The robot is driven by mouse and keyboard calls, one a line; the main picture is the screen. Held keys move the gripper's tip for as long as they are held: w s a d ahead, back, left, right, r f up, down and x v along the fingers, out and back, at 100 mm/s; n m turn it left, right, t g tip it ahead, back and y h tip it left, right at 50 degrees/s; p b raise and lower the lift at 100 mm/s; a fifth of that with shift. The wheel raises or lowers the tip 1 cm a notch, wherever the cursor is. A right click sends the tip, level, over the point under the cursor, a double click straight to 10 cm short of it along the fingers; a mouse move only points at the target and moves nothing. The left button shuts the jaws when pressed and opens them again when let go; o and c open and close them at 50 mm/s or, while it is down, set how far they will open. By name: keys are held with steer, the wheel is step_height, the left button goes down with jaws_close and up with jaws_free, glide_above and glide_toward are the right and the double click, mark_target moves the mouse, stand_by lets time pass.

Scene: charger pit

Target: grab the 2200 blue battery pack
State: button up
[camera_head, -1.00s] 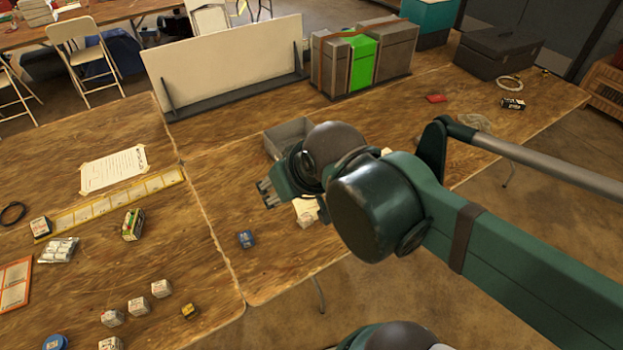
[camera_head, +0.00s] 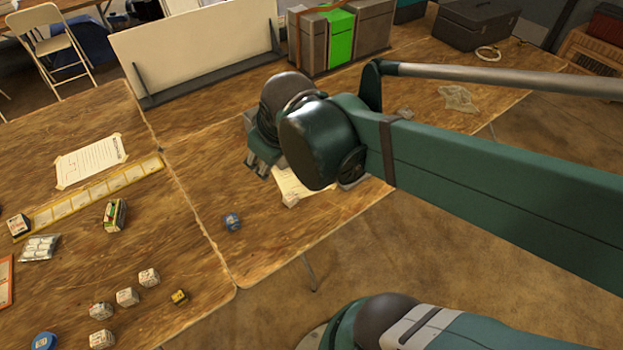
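A small blue pack (camera_head: 232,222) stands on the wooden table near its front left corner, beside the seam between two tables. Its label is too small to read, so I cannot confirm 2200. My gripper (camera_head: 257,168) hangs above the table, up and to the right of the blue pack in the picture, apart from it. The fingers point down and left. They are small and partly covered by my wrist, so I cannot tell how far apart they are. I see nothing held between them.
A white box (camera_head: 291,200) and paper lie below my wrist. On the left table are several white cubes (camera_head: 127,296), a yellow block (camera_head: 179,297), a green-labelled box (camera_head: 115,214) and a blue round item (camera_head: 43,343). A white panel (camera_head: 190,45) stands behind. Bare wood surrounds the blue pack.

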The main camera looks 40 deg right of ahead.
steer(key=w+d+f+n+g+h+b, duration=0.1)
steer(key=w+d+f+n, duration=0.3)
steer(key=f, duration=0.5)
steer(key=w+d+f+n+g+h+b, duration=0.1)
steer(key=w+d+f+n+g+b, duration=0.1)
steer(key=d+f, duration=0.6)
steer(key=w+d+f+n+g+h+b, duration=0.1)
steer(key=w+d+f+n+g+b, duration=0.1)
steer(key=w+d+f+n, duration=0.4)
steer(key=shift+w+d+f+n+g+h+b, duration=0.25)
steer(key=shift+f+n+g, duration=0.5)
steer(key=shift+f, duration=1.5)
steer(key=shift+b+x, duration=0.35)
steer(key=shift+x, duration=0.95)
steer(key=shift+w+b+x, duration=0.15)
steer(key=shift+b+x, duration=0.3)
steer(key=shift+x, duration=0.85)
steer(key=shift+w+b+x, duration=0.15)
steer(key=shift+b+x, duration=0.25)
steer(key=shift+x, duration=0.9)
steer(key=shift+d, duration=0.1)
